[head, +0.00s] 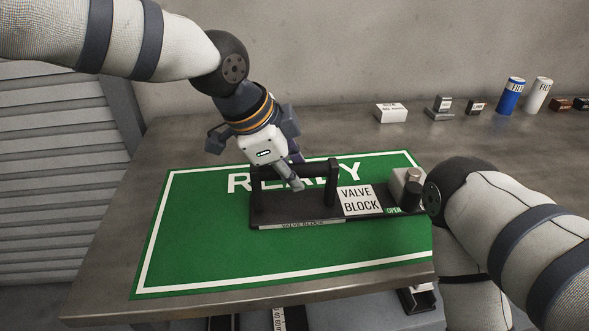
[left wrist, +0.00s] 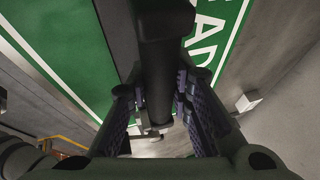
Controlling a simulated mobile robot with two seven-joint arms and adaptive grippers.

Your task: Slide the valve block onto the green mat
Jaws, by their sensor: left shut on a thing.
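The valve block (head: 361,200) is a dark base with a raised black bar handle, a white label and a grey and black fitting at its right end. It rests over the green mat (head: 200,245), which has a white border and the word READY. My right arm hides the mat's right edge and part of the block's right end. My left gripper (head: 292,180) is shut on the block's handle. The left wrist view shows the handle bar (left wrist: 165,60) between the fingers. My right gripper is out of view.
A white box (head: 391,113), small labelled blocks (head: 440,106), a blue can (head: 511,95) and a white can (head: 537,95) stand along the back right of the grey table. Bare table lies left of the mat. Some items show below the front edge.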

